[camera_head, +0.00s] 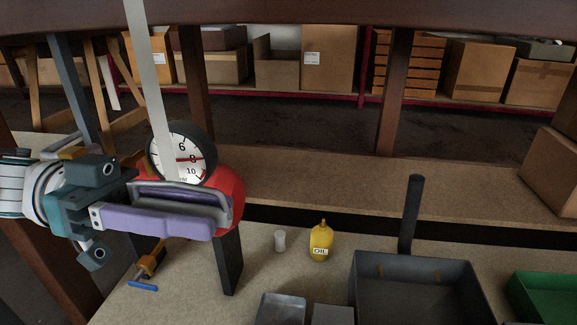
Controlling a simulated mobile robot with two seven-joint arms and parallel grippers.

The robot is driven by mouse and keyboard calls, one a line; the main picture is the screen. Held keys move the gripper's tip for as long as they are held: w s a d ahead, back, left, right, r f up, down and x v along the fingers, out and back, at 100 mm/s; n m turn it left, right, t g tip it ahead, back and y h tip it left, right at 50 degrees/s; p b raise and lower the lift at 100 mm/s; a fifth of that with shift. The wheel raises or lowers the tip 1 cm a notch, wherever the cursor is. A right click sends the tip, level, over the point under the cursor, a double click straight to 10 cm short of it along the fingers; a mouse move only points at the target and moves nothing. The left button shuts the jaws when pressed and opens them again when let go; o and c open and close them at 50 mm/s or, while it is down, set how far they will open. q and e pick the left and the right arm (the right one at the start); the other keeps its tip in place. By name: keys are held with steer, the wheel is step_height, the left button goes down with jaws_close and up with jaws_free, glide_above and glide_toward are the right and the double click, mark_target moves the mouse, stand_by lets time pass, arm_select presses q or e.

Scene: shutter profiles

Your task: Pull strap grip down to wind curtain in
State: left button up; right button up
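A pale strap (150,75) hangs from the top edge at the left and slants slightly right as it goes down. It passes in front of a round dial and its lower end disappears at my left gripper (215,218). The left gripper comes in from the left, with long purple and grey fingers lying level across the strap's lower end. The strap grip cannot be made out clearly; the fingers cover that spot. Whether the fingers are closed on it cannot be told. My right gripper is not in view. The curtain cannot be identified.
The dial (190,158) and a red rounded body (236,200) are close behind the fingers. Cardboard boxes (330,58) line the back.

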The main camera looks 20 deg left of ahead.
mark_target(129, 203)
arm_select(q)
steer(key=shift+o, duration=1)
steer(key=b+v, duration=0.1)
steer(key=v, duration=0.9)
steer(key=shift+w, duration=0.1)
